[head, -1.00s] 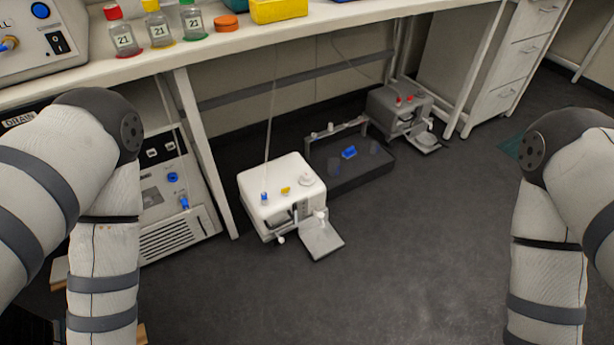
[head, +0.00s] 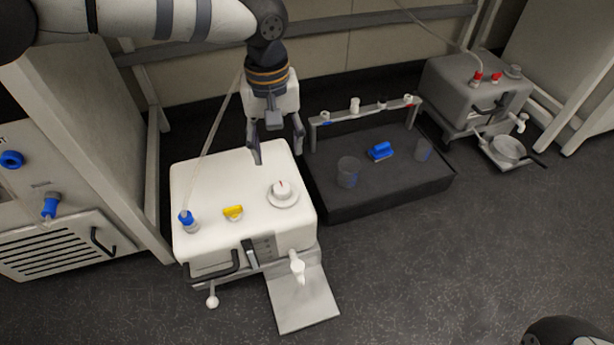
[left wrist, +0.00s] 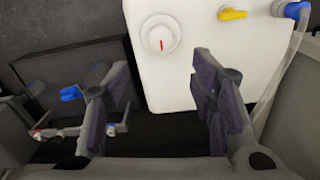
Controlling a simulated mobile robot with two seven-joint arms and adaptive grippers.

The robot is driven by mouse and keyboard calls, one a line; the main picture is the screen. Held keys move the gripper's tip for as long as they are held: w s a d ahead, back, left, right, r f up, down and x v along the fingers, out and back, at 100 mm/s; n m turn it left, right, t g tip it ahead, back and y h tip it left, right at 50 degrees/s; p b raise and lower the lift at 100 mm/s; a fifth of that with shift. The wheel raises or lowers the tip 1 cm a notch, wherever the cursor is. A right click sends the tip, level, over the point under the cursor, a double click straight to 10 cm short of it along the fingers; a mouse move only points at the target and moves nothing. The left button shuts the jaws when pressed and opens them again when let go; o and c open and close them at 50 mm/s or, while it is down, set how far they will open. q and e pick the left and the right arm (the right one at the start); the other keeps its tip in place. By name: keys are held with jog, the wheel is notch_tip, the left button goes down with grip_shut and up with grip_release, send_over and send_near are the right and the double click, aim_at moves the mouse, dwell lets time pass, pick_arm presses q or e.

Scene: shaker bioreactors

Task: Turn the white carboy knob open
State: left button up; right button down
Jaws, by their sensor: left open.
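The white carboy (head: 240,200) stands on the floor, a boxy white body. Its white knob (head: 281,189) sits on top towards the right, with a red mark on it. In the left wrist view the knob (left wrist: 160,38) is at the upper middle, its red mark roughly vertical in that view. My left gripper (head: 276,152) is open and points down over the carboy's back edge, behind the knob and apart from it. In the left wrist view its fingers (left wrist: 165,100) are spread with nothing between them.
A yellow tap (head: 233,211) and a blue fitting with a hose (head: 187,219) are also on the carboy's top. A dark tray (head: 385,193) with cups and a blue piece lies to the right. A grey carboy (head: 470,88) stands beyond. The floor in front is clear.

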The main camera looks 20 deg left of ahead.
aim_at(282, 188)
pick_arm(q)
jog(key=f+b, duration=0.1)
jog(key=f, duration=0.2)
jog(key=f+b, duration=0.1)
jog(key=f, duration=0.2)
jog(key=f+b, duration=0.1)
jog(key=f, duration=0.3)
jog(key=shift+s+d+b, duration=0.1)
jog(key=shift+s+b, duration=0.2)
jog(key=shift+b, duration=0.1)
jog(key=shift+f, duration=0.65)
jog(key=shift+c, duration=0.2)
jog(key=c, duration=1.1)
